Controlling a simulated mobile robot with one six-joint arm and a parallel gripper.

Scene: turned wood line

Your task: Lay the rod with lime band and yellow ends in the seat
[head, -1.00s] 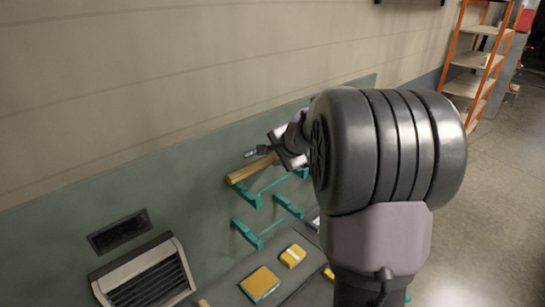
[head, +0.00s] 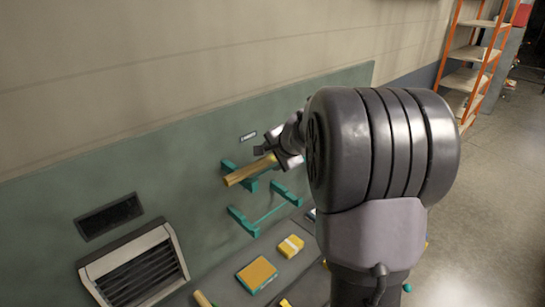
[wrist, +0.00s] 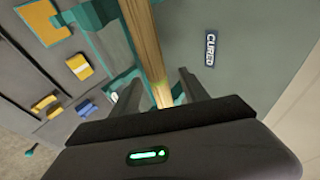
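My gripper (head: 284,152) is at the rod's right end. In the wrist view its fingers (wrist: 160,78) stand apart, with a gap visible on each side of the rod. A teal seat (head: 229,166) shows behind and below the rod. I cannot tell whether the rod rests fully in it. The rod's other end band is not clear.
A second teal seat (head: 240,221) sits lower, empty. A "CURED" label (wrist: 210,49) is on the wall panel. A grey vented box (head: 135,266) stands at lower left. My arm hides the right part of the bench.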

